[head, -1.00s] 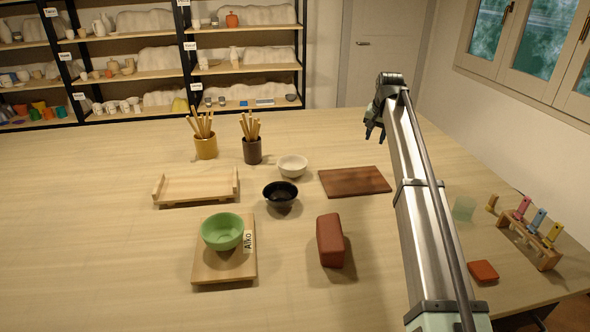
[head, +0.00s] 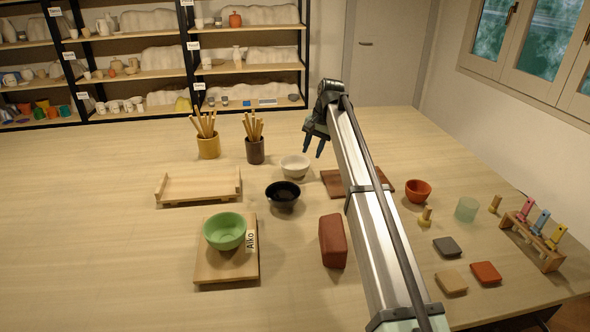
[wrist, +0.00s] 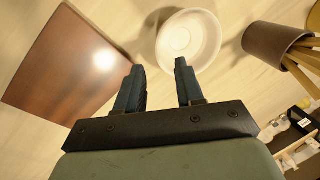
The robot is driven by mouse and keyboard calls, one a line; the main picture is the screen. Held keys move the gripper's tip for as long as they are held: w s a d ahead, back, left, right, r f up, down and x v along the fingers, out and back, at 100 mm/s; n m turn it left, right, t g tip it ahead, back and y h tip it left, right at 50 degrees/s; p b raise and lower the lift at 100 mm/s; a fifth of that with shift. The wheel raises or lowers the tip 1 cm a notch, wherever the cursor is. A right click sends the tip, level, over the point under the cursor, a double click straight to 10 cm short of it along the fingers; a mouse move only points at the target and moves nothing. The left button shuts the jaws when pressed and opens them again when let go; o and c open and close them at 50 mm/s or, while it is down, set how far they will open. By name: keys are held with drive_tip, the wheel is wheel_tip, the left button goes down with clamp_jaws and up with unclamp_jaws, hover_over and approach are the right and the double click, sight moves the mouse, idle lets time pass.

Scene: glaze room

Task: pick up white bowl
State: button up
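The white bowl (head: 295,167) stands upright on the table, behind the black bowl and left of the dark wooden board. In the wrist view the white bowl (wrist: 188,38) lies beyond the fingertips, and nothing is inside it. My gripper (head: 314,152) is above the table, just right of the white bowl and apart from it. In the wrist view my gripper (wrist: 160,72) has its two fingers spread with a gap between them, and nothing is held.
A black bowl (head: 282,195) stands in front of the white bowl. A brown cup (head: 255,151) of wooden tools stands at its left, and a dark wooden board (head: 334,184) lies at its right. A green bowl (head: 225,231) and a red-brown block (head: 332,241) are nearer.

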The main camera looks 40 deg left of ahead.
sight(308, 165)
drive_tip(key=shift+x, duration=3.75)
drive_tip(key=shift+c, duration=0.2)
clamp_jaws()
